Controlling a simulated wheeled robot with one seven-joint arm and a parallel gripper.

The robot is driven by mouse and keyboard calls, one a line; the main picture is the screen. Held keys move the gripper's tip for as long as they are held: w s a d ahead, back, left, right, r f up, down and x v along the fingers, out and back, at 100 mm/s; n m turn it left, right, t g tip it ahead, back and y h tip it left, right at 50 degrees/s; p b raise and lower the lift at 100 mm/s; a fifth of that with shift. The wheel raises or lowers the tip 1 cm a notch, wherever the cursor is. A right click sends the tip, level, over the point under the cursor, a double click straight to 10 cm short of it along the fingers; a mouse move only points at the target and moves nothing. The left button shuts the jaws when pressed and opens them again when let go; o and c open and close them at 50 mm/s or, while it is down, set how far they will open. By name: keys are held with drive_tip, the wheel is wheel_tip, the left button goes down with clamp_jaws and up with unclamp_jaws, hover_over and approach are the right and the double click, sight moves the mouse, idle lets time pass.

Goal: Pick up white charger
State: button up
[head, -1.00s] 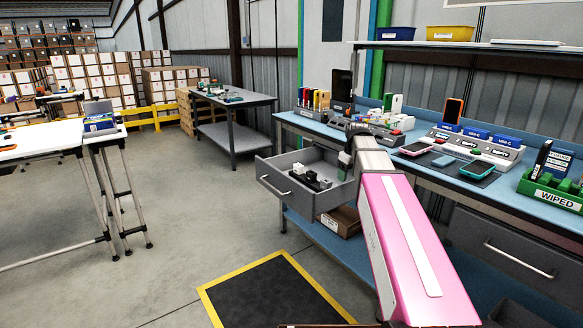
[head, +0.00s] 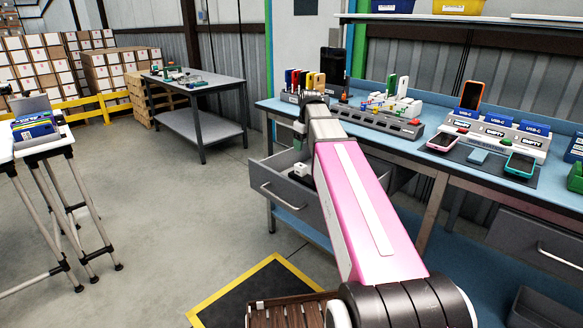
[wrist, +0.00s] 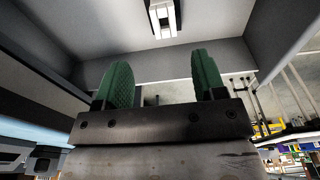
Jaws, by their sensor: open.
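A white charger (head: 300,169) lies in the open grey drawer (head: 285,202), partly hidden by my arm in the head view. Dark items are beside it. My gripper (head: 299,132) is above the drawer, mostly hidden behind my own wrist. In the wrist view my gripper (wrist: 160,85) has its two green fingers spread apart, with nothing held between them. A whitish block with a dark middle (wrist: 163,18) shows at the top of that view, beyond the fingers, on a grey surface; I cannot tell whether it is the charger.
The blue workbench (head: 376,140) stands above the drawer, with a grey rack (head: 378,122), phones (head: 442,141) and USB-C stands (head: 500,130) on it. A dark side table (head: 195,80) is behind. A yellow-edged floor mat (head: 250,290) lies in front.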

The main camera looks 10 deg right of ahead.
sight(301, 167)
drive_tip(key=f, duration=0.5)
drive_tip(key=shift+w+a+f, duration=0.25)
drive_tip(key=shift+w+f, duration=0.05)
drive_tip(key=shift+a+f, duration=0.2)
drive_tip(key=shift+f, duration=1.1)
drive_tip(key=shift+a+f, duration=0.15)
drive_tip(key=shift+f, duration=1.15)
drive_tip(key=c, duration=1)
